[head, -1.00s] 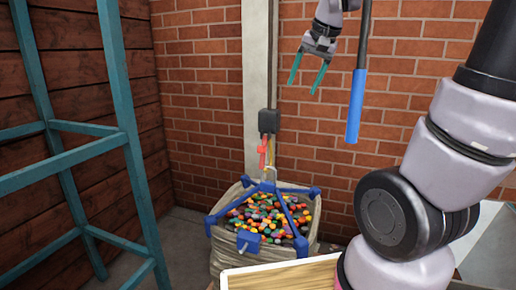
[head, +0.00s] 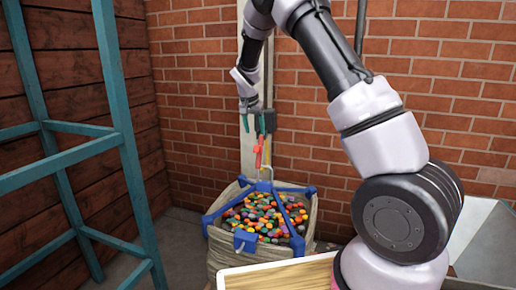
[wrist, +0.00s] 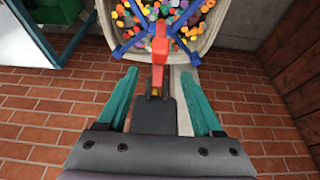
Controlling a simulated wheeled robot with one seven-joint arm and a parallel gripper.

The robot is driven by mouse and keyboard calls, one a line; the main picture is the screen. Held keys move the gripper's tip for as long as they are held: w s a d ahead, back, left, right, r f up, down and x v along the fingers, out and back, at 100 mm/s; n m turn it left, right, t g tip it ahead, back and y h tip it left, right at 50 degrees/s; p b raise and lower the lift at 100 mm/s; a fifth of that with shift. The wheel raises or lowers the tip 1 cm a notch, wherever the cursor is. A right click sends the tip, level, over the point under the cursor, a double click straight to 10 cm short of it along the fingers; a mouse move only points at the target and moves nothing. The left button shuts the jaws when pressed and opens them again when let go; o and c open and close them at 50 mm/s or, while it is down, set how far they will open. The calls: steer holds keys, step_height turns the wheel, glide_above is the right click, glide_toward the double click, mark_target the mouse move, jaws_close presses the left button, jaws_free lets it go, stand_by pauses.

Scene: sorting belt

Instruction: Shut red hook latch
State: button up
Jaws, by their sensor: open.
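The red hook latch (head: 260,151) hangs below a dark box on the wall post, above a bin of coloured pieces. In the wrist view the red latch (wrist: 160,46) lies straight ahead, between and beyond my fingertips. My gripper (head: 254,124) is open beside the dark box (head: 281,124), just above the latch. In the wrist view its two teal fingers (wrist: 162,100) stand apart on either side of the dark box, with nothing clasped. Whether a finger touches the box or latch I cannot tell. A metal hook (head: 264,172) sits below the red part.
A bag-like bin (head: 221,250) with a blue frame (head: 246,241) hangs below the latch, full of coloured pieces. A teal metal frame (head: 121,130) stands at the left. A brick wall (head: 200,90) is close behind. A wooden-topped surface (head: 280,277) lies in front.

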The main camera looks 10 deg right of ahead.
mark_target(258, 147)
steer(key=x, duration=1)
steer(key=shift+f, duration=0.15)
jaws_close()
stand_by(1.1)
